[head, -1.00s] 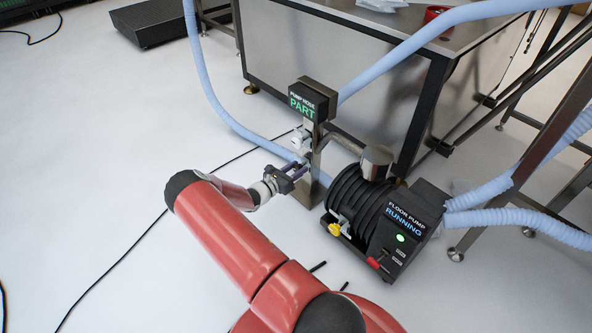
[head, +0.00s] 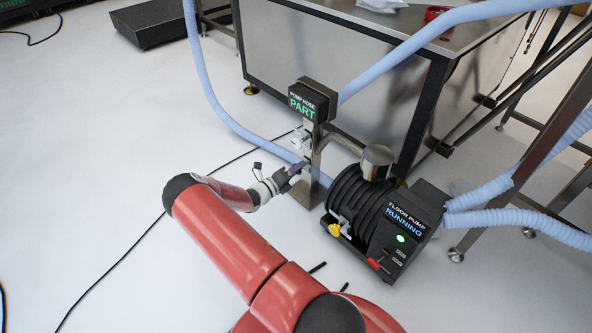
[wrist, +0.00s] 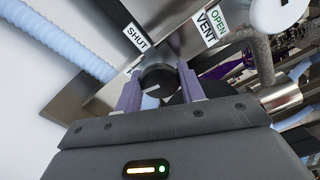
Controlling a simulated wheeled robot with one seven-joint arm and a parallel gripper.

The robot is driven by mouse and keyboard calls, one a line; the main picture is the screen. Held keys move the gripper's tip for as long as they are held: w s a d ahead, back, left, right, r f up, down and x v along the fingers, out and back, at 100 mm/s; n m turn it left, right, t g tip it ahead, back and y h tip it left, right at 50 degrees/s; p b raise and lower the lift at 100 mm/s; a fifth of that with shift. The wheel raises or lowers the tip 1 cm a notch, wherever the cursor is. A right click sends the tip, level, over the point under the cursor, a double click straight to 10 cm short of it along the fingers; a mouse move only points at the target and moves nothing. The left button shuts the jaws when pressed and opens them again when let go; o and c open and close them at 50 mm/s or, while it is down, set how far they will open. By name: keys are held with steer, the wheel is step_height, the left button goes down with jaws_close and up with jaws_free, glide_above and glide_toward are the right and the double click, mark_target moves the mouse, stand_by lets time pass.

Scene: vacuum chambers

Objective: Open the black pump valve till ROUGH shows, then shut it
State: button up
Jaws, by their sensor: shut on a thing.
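The black pump valve knob (wrist: 158,70) is between the purple fingers of my gripper (wrist: 159,80) in the wrist view. The fingers are shut on it, one on each side, and a pale pointer mark shows on its face. A SHUT label (wrist: 137,37) lies just above it, and an OPEN label (wrist: 217,27) is further right beside the word VENT. In the head view my gripper (head: 296,168) is at the post, where the knob is hidden.
The floor pump (head: 372,215) stands right of the post, with a green light and a RUNNING display. A steel bench (head: 340,60) stands behind. Pale blue hoses (head: 212,90) pass near the post. A black cable crosses the open floor at left.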

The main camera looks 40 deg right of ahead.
steer(key=shift+n, duration=1.2)
steer(key=o, duration=1)
steer(key=a, duration=0.5)
steer(key=a+p, duration=0.1)
steer(key=a, duration=0.2)
steer(key=shift+s, duration=0.25)
